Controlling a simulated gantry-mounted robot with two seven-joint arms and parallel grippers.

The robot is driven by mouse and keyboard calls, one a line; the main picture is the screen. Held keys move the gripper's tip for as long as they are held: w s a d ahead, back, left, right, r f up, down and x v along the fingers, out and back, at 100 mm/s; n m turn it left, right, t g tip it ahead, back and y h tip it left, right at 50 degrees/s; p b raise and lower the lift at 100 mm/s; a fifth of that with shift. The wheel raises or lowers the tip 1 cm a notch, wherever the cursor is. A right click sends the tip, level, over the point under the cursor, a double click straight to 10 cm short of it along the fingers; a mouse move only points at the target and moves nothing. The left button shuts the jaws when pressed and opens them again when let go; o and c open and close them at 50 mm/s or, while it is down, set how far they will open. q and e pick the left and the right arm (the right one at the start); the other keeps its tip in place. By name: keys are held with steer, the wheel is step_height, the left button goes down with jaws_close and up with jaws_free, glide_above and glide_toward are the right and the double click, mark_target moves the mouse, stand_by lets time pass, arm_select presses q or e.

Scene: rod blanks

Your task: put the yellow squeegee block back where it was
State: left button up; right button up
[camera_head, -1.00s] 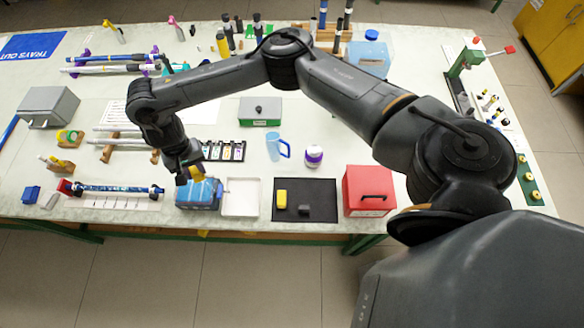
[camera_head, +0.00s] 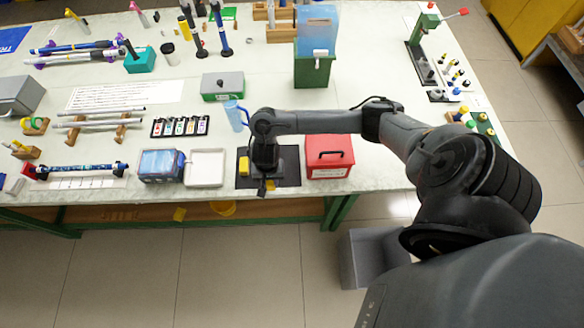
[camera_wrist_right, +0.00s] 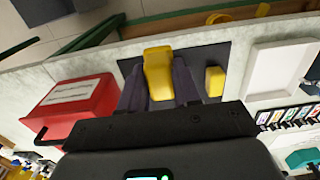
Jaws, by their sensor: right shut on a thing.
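My right gripper (camera_head: 264,182) is over the black mat (camera_head: 288,168) near the table's front edge. In the right wrist view the gripper (camera_wrist_right: 159,88) is shut on the yellow squeegee block (camera_wrist_right: 158,70), which sits between its dark fingers. A second, smaller-looking yellow block (camera_head: 244,164) lies on the mat beside the gripper; it also shows in the right wrist view (camera_wrist_right: 214,80). Whether the held block touches the mat I cannot tell. The arm covers part of the mat. My left gripper is not in view.
A red box (camera_head: 329,157) stands close to the right of the mat. A white tray (camera_head: 205,167) and a blue box (camera_head: 161,165) stand to its left. A light-blue jug (camera_head: 235,115) is behind. A grey bin (camera_head: 372,258) is on the floor in front.

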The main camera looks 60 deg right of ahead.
steer(key=d+f+b, duration=0.3)
steer(key=s+d+f+b, duration=0.1)
steer(key=d+f+b, duration=0.1)
steer(key=d, duration=0.2)
steer(key=d+f+b, duration=0.3)
steer(key=d, duration=0.1)
steer(key=shift+s+d+f+b, duration=0.15)
steer(key=shift+f+b, duration=0.15)
steer(key=shift+f, duration=0.05)
steer(key=shift+f+b, duration=0.5)
steer(key=shift+f, duration=1.55)
steer(key=o, duration=1)
